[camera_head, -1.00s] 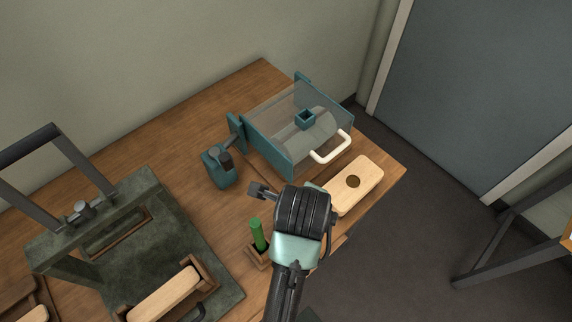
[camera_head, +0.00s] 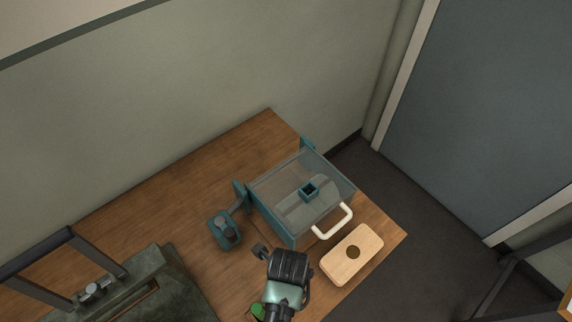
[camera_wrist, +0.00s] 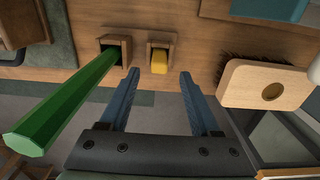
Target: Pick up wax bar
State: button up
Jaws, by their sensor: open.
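A short yellow bar (camera_wrist: 159,61), which looks like the wax bar, sits in a small wooden holder (camera_wrist: 172,46) in the wrist view. My gripper (camera_wrist: 158,74) is open and empty. Its two blue fingers point toward the yellow bar, with the bar between the fingertips in the picture; the fingers look short of it. In the head view my gripper (camera_head: 261,251) is over the bench front, and its wrist hides the yellow bar there.
A green hexagonal stick (camera_wrist: 66,105) rises from a holder left of my fingers. A wooden brush block (camera_wrist: 262,84) with dark bristles is at right. A clear-covered teal box (camera_head: 262,205) with a white handle (camera_head: 333,222) and a teal tool (camera_head: 224,232) stand on the bench (camera_head: 180,180).

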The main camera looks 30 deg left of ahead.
jog(key=shift+a+f+p, duration=0.15)
jog(key=shift+f+p, duration=0.05)
jog(key=shift+f, duration=1.2)
jog(key=shift+a+f+p, duration=0.1)
jog(key=shift+f+p, duration=0.05)
jog(key=shift+f, duration=1.2)
grip_shut()
